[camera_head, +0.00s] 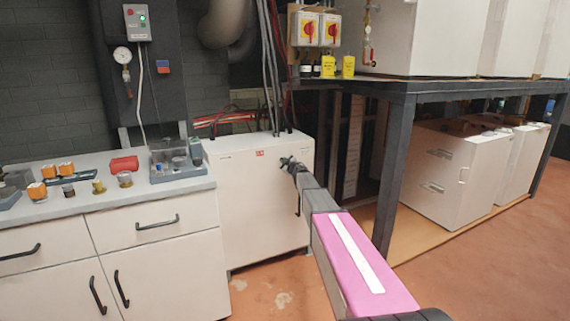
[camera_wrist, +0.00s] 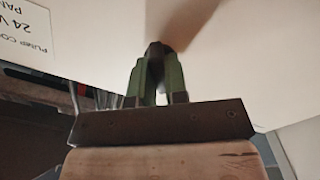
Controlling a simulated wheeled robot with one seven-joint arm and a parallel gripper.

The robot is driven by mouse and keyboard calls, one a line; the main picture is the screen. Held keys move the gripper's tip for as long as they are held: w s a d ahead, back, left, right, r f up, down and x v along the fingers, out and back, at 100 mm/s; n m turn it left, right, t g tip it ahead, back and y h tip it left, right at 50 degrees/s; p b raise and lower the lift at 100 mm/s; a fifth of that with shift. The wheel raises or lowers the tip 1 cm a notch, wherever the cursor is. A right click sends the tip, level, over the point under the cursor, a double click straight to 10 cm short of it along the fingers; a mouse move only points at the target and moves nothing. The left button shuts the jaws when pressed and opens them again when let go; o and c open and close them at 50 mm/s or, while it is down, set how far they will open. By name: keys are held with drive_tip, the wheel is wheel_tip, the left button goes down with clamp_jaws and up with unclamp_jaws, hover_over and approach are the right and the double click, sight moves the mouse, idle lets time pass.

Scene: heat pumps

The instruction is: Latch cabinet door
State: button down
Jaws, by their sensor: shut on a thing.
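The white cabinet (camera_head: 255,205) stands against the wall, right of the counter. Its front door looks flush with the box in the head view; a small gap could not be made out. In the wrist view the white door face (camera_wrist: 220,60) fills the upper part. My gripper (camera_head: 287,162) is at the upper right of the door. Its green fingers (camera_wrist: 157,62) are shut on a small dark latch knob (camera_wrist: 157,49) at the door face. The fingers and my arm hide most of the knob. A dark vertical handle (camera_head: 298,202) shows below my gripper.
A counter (camera_head: 110,180) with drawers and small parts on top stands left of the cabinet. A dark metal table frame (camera_head: 395,165) stands to the right, with white units (camera_head: 450,170) beneath it. Cables (camera_head: 270,80) run down behind the cabinet. Orange floor (camera_head: 270,290) lies open in front.

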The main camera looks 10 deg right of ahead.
drive_tip(key=shift+m, duration=3.9)
drive_tip(key=c, duration=1.1)
unclamp_jaws()
drive_tip(key=shift+c, duration=0.2)
drive_tip(key=v, duration=1)
drive_tip(key=shift+s, duration=0.4)
drive_tip(key=shift+d, duration=0.1)
